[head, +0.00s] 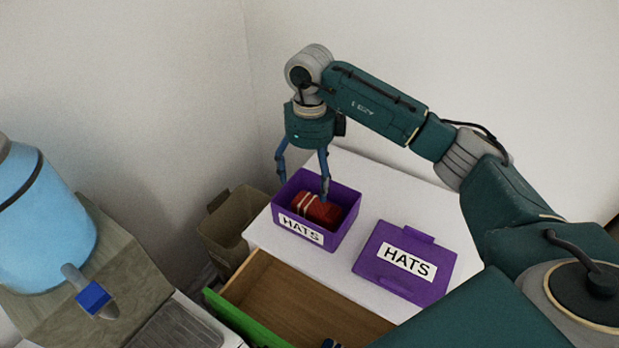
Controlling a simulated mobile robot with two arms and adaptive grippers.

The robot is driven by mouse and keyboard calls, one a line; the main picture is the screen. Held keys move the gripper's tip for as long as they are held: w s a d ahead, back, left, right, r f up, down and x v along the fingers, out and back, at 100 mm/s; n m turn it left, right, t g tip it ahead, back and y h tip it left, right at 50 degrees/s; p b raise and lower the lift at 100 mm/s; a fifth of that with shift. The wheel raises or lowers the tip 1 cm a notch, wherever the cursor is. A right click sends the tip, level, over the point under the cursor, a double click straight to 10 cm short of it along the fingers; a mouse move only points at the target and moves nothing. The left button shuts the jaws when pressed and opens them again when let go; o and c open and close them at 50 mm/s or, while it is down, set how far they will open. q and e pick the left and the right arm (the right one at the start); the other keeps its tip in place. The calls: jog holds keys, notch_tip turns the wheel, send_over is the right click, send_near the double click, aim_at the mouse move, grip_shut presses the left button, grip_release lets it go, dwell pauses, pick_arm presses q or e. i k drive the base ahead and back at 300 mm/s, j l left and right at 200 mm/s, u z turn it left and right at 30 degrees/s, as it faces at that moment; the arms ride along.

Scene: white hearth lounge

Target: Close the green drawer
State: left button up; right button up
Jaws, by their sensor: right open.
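The green drawer (240,322) is pulled open from the front of the white cabinet (345,275). Its wooden inside shows, with a small dark blue thing (330,343) at the bottom edge of the view. The drawer's right part is hidden behind my arm. My right gripper (302,188) is open, fingers pointing down, above and at the purple "HATS" box on the cabinet top, away from the drawer front. My left gripper is not in view.
The open purple box (289,236) holds a red item (318,210) with light bands. Its purple lid (405,262) lies to the right. A brown bin (226,228) stands left of the cabinet. A blue water dispenser (50,235) is at the left, near the drawer front.

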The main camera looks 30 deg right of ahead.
aim_at(270, 303)
jog(key=k+j, duration=0.5)
jog(key=k, duration=0.2)
jog(key=k+j, duration=0.5)
jog(key=k, duration=0.15)
